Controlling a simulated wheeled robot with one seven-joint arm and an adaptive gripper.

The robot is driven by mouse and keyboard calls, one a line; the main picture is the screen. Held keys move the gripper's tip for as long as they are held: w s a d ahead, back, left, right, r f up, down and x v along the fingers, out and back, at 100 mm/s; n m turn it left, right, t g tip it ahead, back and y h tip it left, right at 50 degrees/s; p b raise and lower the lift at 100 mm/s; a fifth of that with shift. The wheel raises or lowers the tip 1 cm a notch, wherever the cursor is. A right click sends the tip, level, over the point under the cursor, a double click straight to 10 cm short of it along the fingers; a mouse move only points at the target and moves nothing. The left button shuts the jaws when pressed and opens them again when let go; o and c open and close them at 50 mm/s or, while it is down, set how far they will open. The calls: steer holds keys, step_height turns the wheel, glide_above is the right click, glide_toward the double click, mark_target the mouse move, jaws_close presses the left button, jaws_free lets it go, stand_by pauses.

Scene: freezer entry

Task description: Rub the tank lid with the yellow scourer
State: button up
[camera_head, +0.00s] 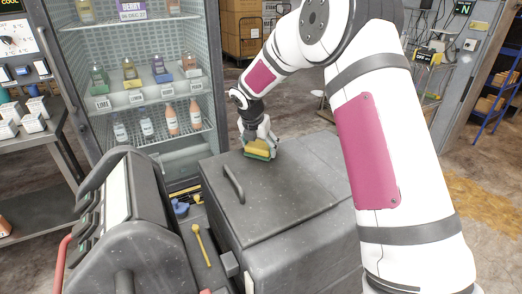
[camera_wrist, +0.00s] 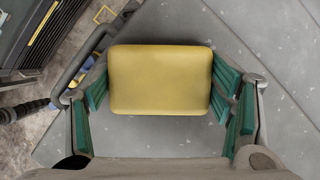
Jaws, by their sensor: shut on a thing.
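The yellow scourer (camera_head: 258,147) shows in the head view with a yellow upper part and a darker green lower edge. In the wrist view the yellow scourer (camera_wrist: 160,80) fills the middle as a rounded yellow block. My gripper (camera_head: 262,140) is shut on it, with green-padded fingers at its left and right sides in the wrist view (camera_wrist: 162,98). The tank lid (camera_head: 290,185) is a grey, speckled flat panel with a dark bar handle (camera_head: 233,184). The scourer is at the lid's far part; whether it touches the lid I cannot tell.
A glass-front cabinet (camera_head: 140,85) with several bottles stands behind left. A dark grey machine body (camera_head: 130,225) is left of the tank. A yellow spoon-like tool (camera_head: 201,245) lies in the gap between. The lid around the scourer is clear except for the handle.

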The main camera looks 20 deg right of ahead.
steer(key=shift+r, duration=0.1)
steer(key=shift+r+p, duration=0.95)
steer(key=shift+r, duration=2)
steer(key=shift+r, duration=0.15)
steer(key=shift+r+p, duration=0.3)
steer(key=shift+r, duration=1.1)
steer(key=shift+s, duration=0.1)
